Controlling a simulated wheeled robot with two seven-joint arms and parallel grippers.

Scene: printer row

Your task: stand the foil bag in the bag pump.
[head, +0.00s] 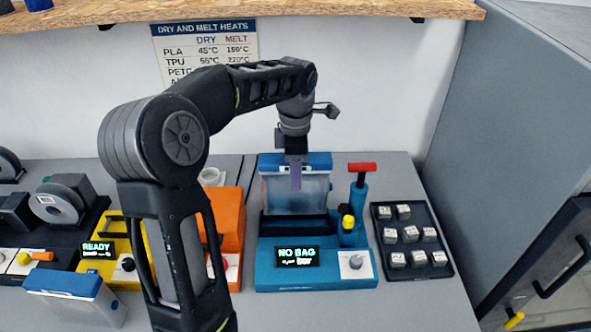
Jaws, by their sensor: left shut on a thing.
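The foil bag (313,187), a clear grey pouch with a blue top band, is upright at the back of the bag pump (262,272). My left gripper (295,176) comes down over its top edge and is shut on it, with a purple finger in front of the bag. The blue pump has a red-handled plunger (361,183), a yellow knob (348,222) and a display (297,256) reading NO BAG. The bag's lower edge is behind the pump's dark front bar, so I cannot tell whether it is seated. My right gripper is not in view.
A similar blue-topped bag (78,287) lies at the front left. A yellow machine reading READY (97,247) and an orange one (232,213) stand left of the pump, partly behind my arm. A dark tray (424,258) of labelled blocks and a grey cabinet (520,110) are at right.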

